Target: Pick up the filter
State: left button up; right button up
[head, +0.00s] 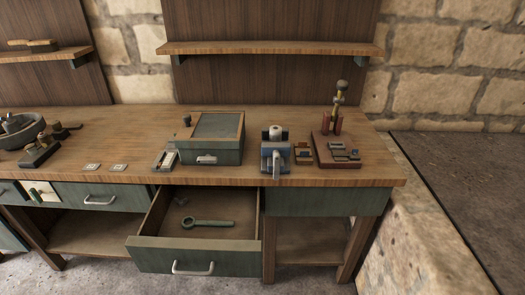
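I cannot tell for sure which object is the filter. A small pale cylinder (275,132) stands upright in a blue-grey device (268,160) with a light lever at its front, on the workbench right of centre. Neither of my grippers shows in the head view.
A green box (208,157) with a wood-framed lid stands on the bench (130,146). Right of the blue-grey device is a reddish base (336,150) with an upright post. A round bowl (20,129) is at far left. The drawer juts out in front.

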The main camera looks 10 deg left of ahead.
aim_at(276, 131)
jog(key=z, duration=1.85)
jog(key=k, duration=0.65)
jog(key=u, duration=0.65)
